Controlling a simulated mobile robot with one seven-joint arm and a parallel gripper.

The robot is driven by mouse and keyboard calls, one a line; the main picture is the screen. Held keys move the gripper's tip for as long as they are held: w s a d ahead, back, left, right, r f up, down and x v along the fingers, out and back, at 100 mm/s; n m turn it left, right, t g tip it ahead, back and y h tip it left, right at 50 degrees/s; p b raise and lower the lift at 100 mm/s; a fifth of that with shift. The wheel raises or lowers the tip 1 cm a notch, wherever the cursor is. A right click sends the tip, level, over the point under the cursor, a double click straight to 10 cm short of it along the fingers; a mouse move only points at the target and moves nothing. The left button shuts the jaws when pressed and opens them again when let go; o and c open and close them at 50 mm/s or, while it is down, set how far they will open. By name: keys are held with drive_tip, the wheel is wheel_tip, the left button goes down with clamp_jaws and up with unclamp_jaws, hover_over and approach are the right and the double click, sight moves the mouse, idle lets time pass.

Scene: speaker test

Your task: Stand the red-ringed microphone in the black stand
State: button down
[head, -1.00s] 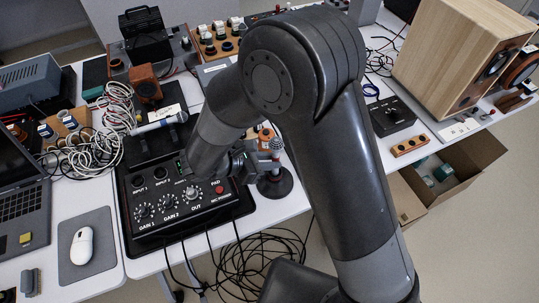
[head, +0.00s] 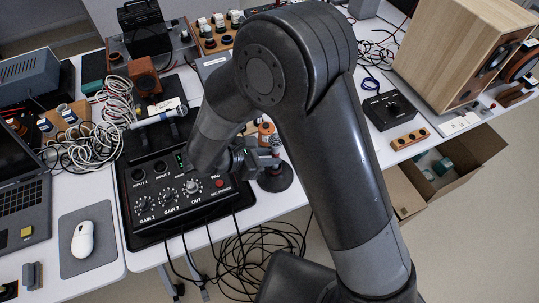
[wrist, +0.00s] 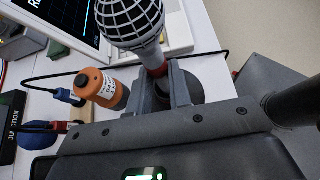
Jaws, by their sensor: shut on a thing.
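The red-ringed microphone (wrist: 130,22) has a grey mesh head and a red ring at its neck in the wrist view. My gripper (wrist: 165,84) is shut on it just below the ring. In the head view the microphone head (head: 275,141) shows upright beside my gripper (head: 254,161), directly over the black stand (head: 275,180) with its round base. A dark round part (wrist: 205,84) behind the fingers looks like the stand. The microphone's lower end is hidden, so I cannot tell whether it is inside the stand or above it.
A black mixer box (head: 180,195) with knobs lies left of the stand. An orange-capped bottle (wrist: 100,86) stands close to my fingers. A blue-ringed microphone (head: 158,118) lies farther back. The table's front edge is close to the stand, with loose cables (head: 255,250) hanging below.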

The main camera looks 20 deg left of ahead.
drive_tip(key=shift+f, duration=0.45)
idle(0.4)
drive_tip(key=c, duration=1.2)
unclamp_jaws()
drive_tip(key=shift+c, duration=0.2)
drive_tip(key=v, duration=1.1)
drive_tip(key=shift+f, duration=0.1)
